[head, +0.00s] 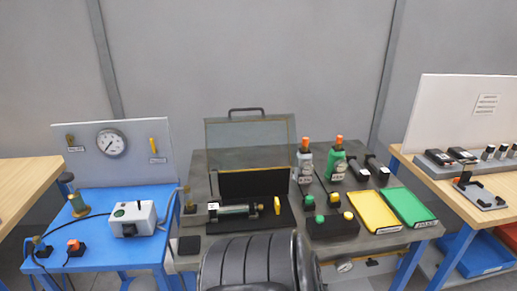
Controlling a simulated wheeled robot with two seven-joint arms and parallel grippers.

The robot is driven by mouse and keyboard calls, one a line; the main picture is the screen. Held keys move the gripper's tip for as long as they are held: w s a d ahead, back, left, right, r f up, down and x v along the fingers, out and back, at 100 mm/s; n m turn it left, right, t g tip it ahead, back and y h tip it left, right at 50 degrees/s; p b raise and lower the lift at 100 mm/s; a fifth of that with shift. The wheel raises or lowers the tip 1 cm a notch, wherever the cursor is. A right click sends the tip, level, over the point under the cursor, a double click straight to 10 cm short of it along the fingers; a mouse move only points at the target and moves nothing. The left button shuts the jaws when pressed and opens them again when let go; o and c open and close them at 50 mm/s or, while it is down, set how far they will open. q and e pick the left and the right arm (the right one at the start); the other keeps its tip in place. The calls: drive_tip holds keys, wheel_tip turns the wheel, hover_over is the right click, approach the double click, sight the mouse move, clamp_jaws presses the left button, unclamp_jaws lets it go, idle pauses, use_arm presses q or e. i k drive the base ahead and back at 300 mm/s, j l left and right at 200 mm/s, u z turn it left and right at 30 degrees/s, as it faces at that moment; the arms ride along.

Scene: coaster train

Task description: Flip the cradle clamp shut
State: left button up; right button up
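In the head view a dark green and grey cylinder (235,210) lies across a cradle on a black base plate (268,221) in the middle of the grey table. A yellow lever (277,205) stands upright at the cylinder's right end; it looks like the cradle clamp's handle, standing up rather than lying over the cylinder. Fine clamp detail is too small to tell. Neither of my grippers is in view.
To the right are two bottles, a black block with green and yellow knobs (332,226), a yellow tray (375,212) and a green tray (410,207). A blue table (95,256) with a gauge panel stands left.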

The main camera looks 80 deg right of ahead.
sight(214, 172)
drive_tip(key=z, duration=2.55)
